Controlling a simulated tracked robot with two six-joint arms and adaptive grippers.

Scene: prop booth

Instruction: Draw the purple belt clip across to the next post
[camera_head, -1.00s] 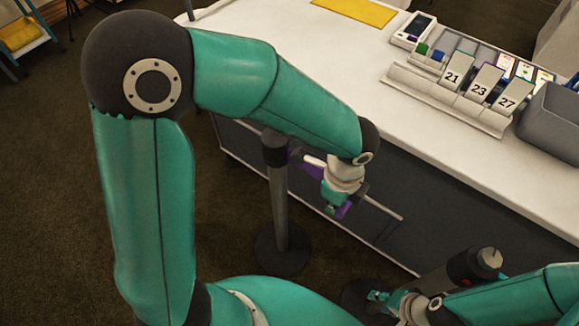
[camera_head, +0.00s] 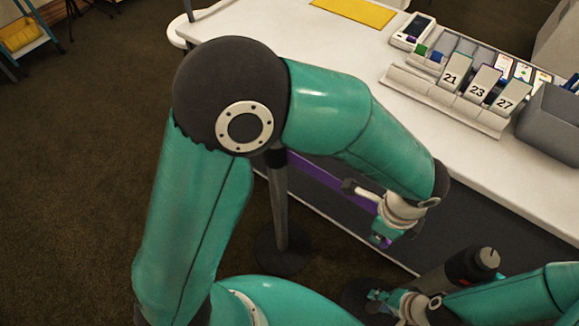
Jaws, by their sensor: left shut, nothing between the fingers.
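The purple belt (camera_head: 325,178) stretches from the head of the left post (camera_head: 279,210) to my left gripper (camera_head: 380,238). My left gripper is shut, pointing down between the two posts, and I see nothing clearly between its fingers. The belt's clip end is hidden at the gripper, so I cannot tell how it is held there. The other post (camera_head: 470,266), with a dark head and a grey cap, stands at the lower right, apart from the belt. My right gripper (camera_head: 375,301) is low beside that post; its fingers are too small to read.
A white counter (camera_head: 330,65) runs behind the posts, its front edge close to my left arm. On it are a yellow mat (camera_head: 354,12), a rack with numbered cards (camera_head: 478,90), a card reader (camera_head: 414,31) and a grey bin (camera_head: 553,125). Carpet (camera_head: 80,190) is clear at left.

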